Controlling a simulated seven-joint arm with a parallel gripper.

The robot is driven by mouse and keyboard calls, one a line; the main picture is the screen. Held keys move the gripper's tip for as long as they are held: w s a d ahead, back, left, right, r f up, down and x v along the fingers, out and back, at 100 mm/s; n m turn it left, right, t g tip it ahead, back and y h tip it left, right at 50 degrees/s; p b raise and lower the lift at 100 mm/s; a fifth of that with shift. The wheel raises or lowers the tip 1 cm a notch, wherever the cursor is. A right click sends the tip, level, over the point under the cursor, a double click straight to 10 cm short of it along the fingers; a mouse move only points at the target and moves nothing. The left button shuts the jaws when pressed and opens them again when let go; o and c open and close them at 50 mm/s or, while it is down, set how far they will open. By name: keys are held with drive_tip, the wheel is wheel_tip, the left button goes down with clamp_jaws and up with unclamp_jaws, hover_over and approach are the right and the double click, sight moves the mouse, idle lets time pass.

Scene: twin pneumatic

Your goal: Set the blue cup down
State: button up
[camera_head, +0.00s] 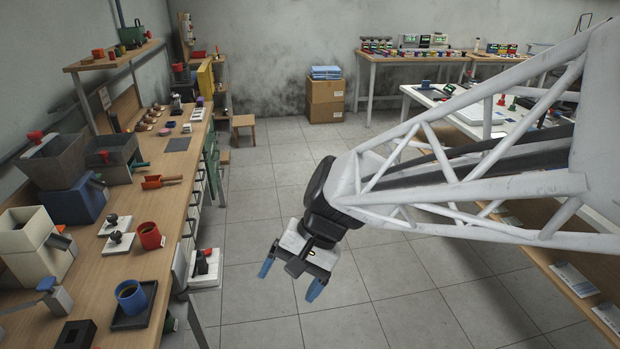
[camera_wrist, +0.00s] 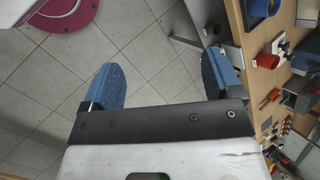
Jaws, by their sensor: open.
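The blue cup (camera_head: 130,297), with a brown-looking inside, stands upright on a black square tray (camera_head: 124,322) on the left wooden bench, near its front edge. My gripper (camera_head: 290,279) is open and empty above the grey tiled floor, to the right of the cup and apart from it. In the wrist view the two blue fingers of my gripper (camera_wrist: 163,80) are spread wide with only floor tiles between them. A blue cup (camera_wrist: 262,7) shows in part at that view's top right.
A red cup (camera_head: 150,236) stands behind the blue one on the bench (camera_head: 170,203). Grey hoppers (camera_head: 55,160) and a cream machine (camera_head: 35,243) stand at left. A black block (camera_head: 76,335) is at the front. The aisle floor (camera_head: 262,215) is clear.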

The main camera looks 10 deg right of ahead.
drive_tip(key=s+d+r+n+t+h, duration=0.2)
drive_tip(key=s+d+h, duration=0.1)
drive_tip(key=d, duration=0.4)
drive_tip(key=s+d+r+n+t+h, duration=0.1)
drive_tip(key=s+d+r+t+h, duration=0.1)
drive_tip(key=d, duration=0.4)
drive_tip(key=shift+s+d+r+n+h, duration=0.4)
drive_tip(key=shift+s+r+h, duration=0.2)
drive_tip(key=shift+r, duration=0.15)
